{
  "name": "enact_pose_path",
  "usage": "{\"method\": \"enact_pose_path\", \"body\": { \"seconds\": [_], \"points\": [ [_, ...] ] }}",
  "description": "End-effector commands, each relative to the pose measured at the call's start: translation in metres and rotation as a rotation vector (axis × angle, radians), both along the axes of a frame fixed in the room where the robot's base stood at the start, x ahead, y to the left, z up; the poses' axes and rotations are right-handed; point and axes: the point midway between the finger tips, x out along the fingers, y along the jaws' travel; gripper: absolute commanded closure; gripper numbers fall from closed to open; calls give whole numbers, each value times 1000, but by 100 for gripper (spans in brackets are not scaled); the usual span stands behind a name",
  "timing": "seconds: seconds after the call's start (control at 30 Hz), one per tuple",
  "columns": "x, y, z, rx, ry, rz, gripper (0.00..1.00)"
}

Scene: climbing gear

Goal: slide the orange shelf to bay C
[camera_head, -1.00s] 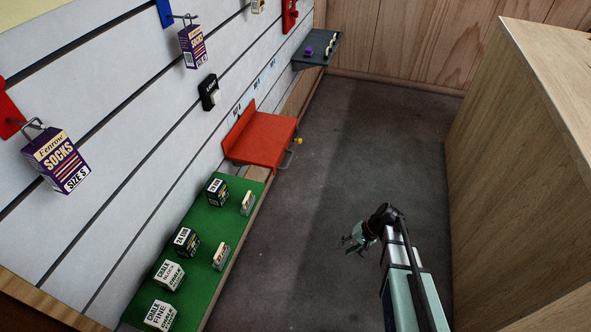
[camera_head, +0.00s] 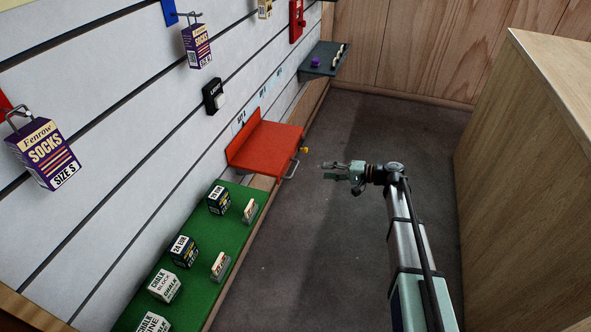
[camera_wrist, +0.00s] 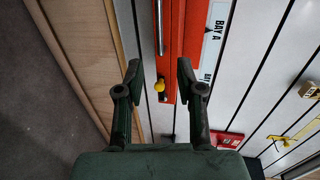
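The orange shelf (camera_head: 268,147) is red-orange and mounted on the slatted wall, with a grey wire handle (camera_head: 292,169) and a yellow knob (camera_head: 304,150) on its front side. In the wrist view the shelf (camera_wrist: 174,40) and yellow knob (camera_wrist: 159,86) lie ahead between the fingers. A "BAY A" label (camera_wrist: 214,35) is beside the shelf; the bay labels (camera_head: 241,119) on the wall are small in the head view. My gripper (camera_head: 325,171) is open and empty, to the right of the handle and apart from it. It also shows in the wrist view (camera_wrist: 159,75).
A green shelf (camera_head: 225,241) with boxes stands nearer along the wall. A dark grey shelf (camera_head: 320,58) with small items is farther along. Sock boxes (camera_head: 44,153) hang on hooks. A wooden cabinet (camera_head: 540,150) bounds the right. The floor between is clear.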

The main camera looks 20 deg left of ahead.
Motion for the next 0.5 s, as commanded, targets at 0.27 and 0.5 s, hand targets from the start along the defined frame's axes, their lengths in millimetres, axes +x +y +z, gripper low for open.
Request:
{"method": "enact_pose_path", "body": {
  "seconds": [0.27,0.5],
  "points": [
    [-1,57,-13,-2,1,3,63],
    [-3,100,-22,-1,0,2,63]
  ]
}}
